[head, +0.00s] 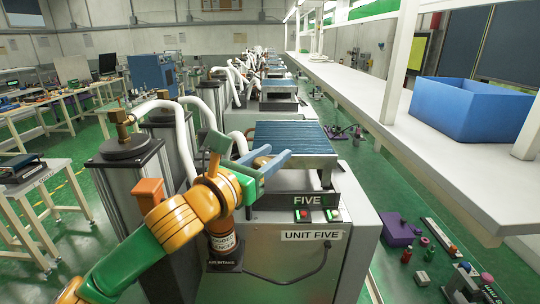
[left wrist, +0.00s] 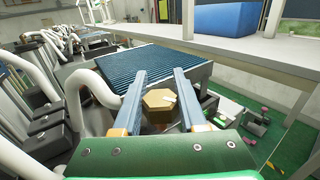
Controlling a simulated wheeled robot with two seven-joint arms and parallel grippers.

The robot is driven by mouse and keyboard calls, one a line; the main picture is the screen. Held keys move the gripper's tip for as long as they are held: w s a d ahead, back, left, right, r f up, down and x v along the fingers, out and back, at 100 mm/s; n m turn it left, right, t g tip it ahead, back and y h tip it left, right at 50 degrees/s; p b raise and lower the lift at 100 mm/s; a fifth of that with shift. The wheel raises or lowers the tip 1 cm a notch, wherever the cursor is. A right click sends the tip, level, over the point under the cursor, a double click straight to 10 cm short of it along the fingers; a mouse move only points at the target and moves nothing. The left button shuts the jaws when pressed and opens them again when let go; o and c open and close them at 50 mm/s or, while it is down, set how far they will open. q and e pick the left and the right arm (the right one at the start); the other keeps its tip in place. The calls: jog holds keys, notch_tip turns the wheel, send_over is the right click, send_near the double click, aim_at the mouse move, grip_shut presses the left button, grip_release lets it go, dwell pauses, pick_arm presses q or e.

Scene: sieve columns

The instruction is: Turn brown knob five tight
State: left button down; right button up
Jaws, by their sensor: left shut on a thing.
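The brown knob (left wrist: 157,99) is a hexagonal block with a small pale mark on its top. In the left wrist view it sits between the two blue-grey fingers of my left gripper (left wrist: 160,74). My left gripper (head: 278,153) is shut on the knob, with the fingers reaching past it. In the head view the knob (head: 261,161) is partly hidden by the fingers and hand. It is beside the ribbed blue sieve deck of a grey machine (head: 350,238) labelled "FIVE" and "UNIT FIVE". My right gripper is not in view.
The ribbed deck (head: 292,137) lies just beyond the fingers. A white hose (head: 183,135) curves close on the left. A white shelf (head: 380,105) with a blue bin (head: 470,108) runs along the right. Small parts lie on the green floor at lower right.

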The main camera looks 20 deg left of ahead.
aim_at(256, 166)
pick_arm(q)
jog(key=shift+c, duration=2.3)
grip_release()
jog(key=shift+w, duration=0.1)
jog(key=shift+s+f, duration=0.1)
jog(key=shift+s, duration=0.1)
jog(key=b+v, duration=0.3)
jog(key=v, duration=0.3)
jog(key=shift+s+a, duration=0.1)
jog(key=shift+s, duration=0.05)
jog(key=shift+s+a, duration=0.1)
jog(key=shift+s, duration=0.25)
jog(key=shift+w, duration=0.15)
